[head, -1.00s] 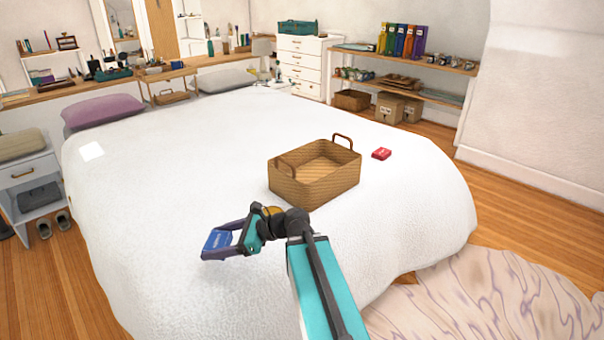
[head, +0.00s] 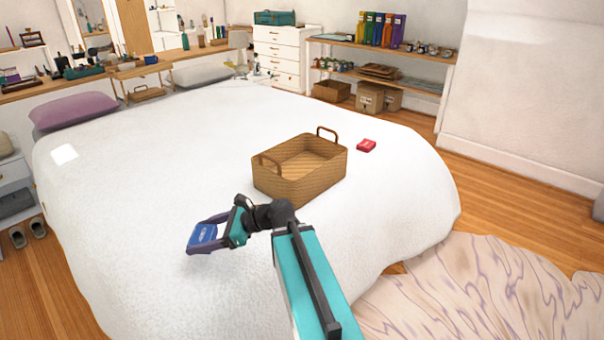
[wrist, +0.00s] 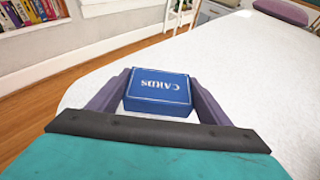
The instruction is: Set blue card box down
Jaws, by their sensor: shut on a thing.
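The blue card box (head: 203,235) is held between the fingers of my gripper (head: 208,233) over the white bed (head: 130,200), left of and nearer than the wicker basket. In the wrist view the blue card box (wrist: 158,92) shows white "CARDS" lettering, upside down, with the purple fingers of my gripper (wrist: 157,95) on both sides. A faint shadow lies on the bed below the box in the head view. I cannot tell exactly how high the box is above the cover.
A wicker basket (head: 300,182) with two raised handles stands on the bed. A purple pillow (head: 74,110) is at the back. The bed left of my gripper is clear.

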